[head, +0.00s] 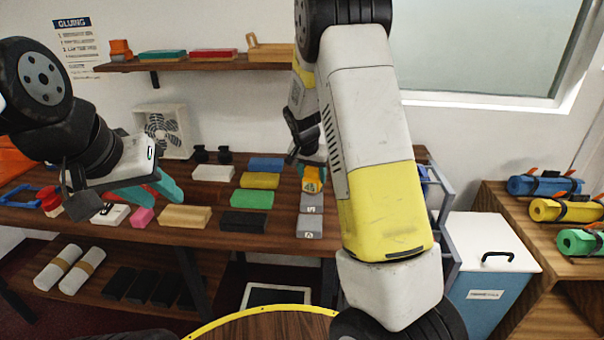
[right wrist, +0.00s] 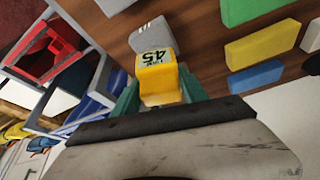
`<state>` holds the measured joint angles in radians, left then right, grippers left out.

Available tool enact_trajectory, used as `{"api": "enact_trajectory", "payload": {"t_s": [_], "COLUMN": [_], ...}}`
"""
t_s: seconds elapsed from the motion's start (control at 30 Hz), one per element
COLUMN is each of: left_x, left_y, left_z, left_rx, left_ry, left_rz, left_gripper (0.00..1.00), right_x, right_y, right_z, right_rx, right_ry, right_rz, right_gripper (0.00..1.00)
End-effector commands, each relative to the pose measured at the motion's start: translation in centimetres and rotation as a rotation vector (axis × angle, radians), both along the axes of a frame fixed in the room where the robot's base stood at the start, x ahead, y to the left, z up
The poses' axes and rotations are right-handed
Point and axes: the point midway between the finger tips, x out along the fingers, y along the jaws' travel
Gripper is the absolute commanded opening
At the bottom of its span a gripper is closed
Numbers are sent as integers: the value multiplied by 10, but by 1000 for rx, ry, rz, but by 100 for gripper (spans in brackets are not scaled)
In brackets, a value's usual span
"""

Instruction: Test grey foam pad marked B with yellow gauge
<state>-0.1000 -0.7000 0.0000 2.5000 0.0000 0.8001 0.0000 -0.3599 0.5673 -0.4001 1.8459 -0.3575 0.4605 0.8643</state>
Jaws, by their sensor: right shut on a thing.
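The yellow gauge (head: 312,180) is held in my right gripper (head: 311,168) over the back end of a short row of grey foam pads. In the right wrist view the gauge (right wrist: 157,75) shows "45" on its end, between the teal fingers of the right gripper (right wrist: 158,88). A grey pad (head: 312,199) lies just in front of the gauge, and another (head: 310,222) nearer the front edge. Their front marks are too small to read surely. I cannot tell whether the gauge touches a pad (right wrist: 150,36). My left gripper (head: 152,192) is open and empty above the counter's left part.
Green (head: 252,199), yellow (head: 260,180), blue (head: 266,164) and black (head: 244,222) blocks lie left of the grey pads. Wooden (head: 185,216) and pink (head: 142,217) blocks lie near the left gripper. A fan (head: 162,130) stands behind. My right arm hides the counter's right part.

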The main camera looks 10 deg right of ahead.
Motion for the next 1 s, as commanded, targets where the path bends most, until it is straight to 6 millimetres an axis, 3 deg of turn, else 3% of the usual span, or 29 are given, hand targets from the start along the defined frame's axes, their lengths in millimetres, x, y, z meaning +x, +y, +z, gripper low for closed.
{"api": "enact_trajectory", "payload": {"t_s": [0.5, 1.0], "left_x": [0, 0], "left_y": [0, 0], "left_z": [0, 0], "left_rx": [0, 0], "left_ry": [0, 0], "left_rz": [0, 0], "left_gripper": [36, 36], "right_x": [1, 1], "right_y": [0, 0], "right_z": [39, 41], "right_rx": [1, 0], "right_ry": [-3, -2], "right_rz": [1, 0], "right_gripper": [18, 18]}}
